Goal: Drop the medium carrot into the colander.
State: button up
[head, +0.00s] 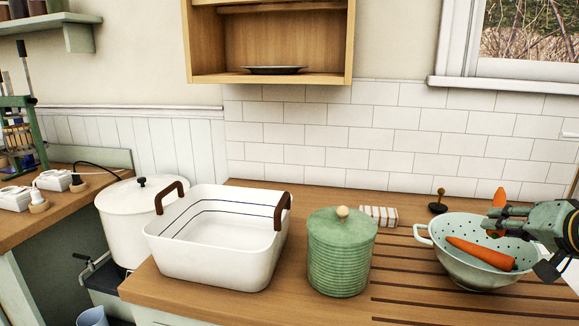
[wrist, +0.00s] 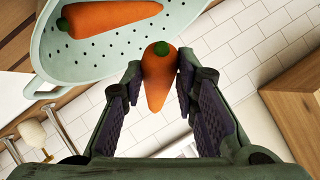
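The pale green colander (head: 438,240) stands on the counter at the right of the head view, its holed wall also at the top left of the wrist view (wrist: 85,62). One orange carrot (head: 480,253) lies inside it, also visible in the wrist view (wrist: 112,17). My gripper (head: 497,220) is at the colander's right back side, above the rim in the picture. Its fingers (wrist: 158,80) are closed on a second orange carrot (wrist: 158,68) with a green top, which also shows in the head view (head: 499,196). I cannot tell which carrot is medium.
A green ribbed canister (head: 341,262) stands left of the colander, with a small striped block (head: 378,216) behind it. A white basin (head: 215,258) with brown handles and a white lidded pot (head: 122,225) are further left. A tiled wall (head: 390,130) closes the back.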

jog(key=o, duration=0.5)
jog(key=shift+c, duration=0.2)
jog(key=v, duration=1.2)
